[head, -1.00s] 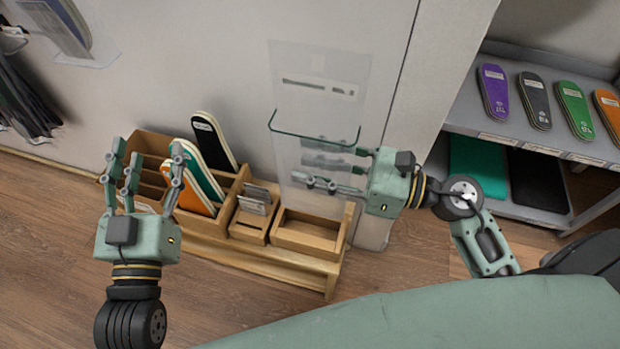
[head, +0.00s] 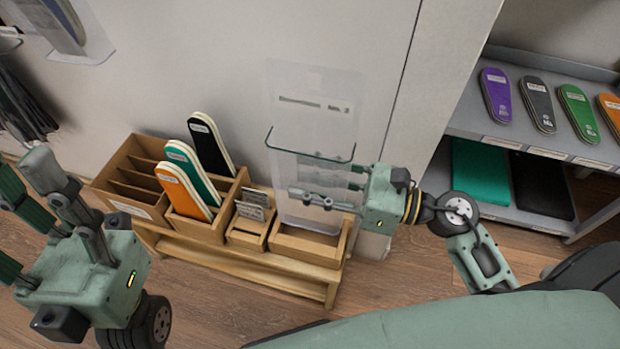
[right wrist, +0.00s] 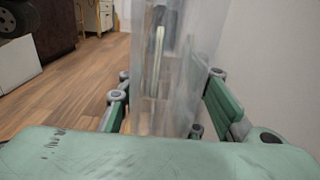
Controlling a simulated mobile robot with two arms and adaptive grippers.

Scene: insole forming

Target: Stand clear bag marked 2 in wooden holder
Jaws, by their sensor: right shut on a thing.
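A clear bag (head: 312,125) hangs upright in the head view, with a greenish open rim and a faint printed strip; no number is legible. My right gripper (head: 328,188) is shut on its lower part from the right. The bag also fills the middle of the right wrist view (right wrist: 170,75), between the fingers. The bag's lower end reaches down inside the shallow wooden holder (head: 305,248) at the bench's right end; whether it touches the floor of the holder is unclear. My left gripper (head: 50,215) is open and empty at lower left, its fingers partly cut by the frame edge.
Left of the holder are a small wooden card box (head: 247,232) and a wooden rack (head: 150,200) with orange, teal and black insoles. A grey shelf (head: 480,125) with more insoles stands at right. The wall is close behind the bag.

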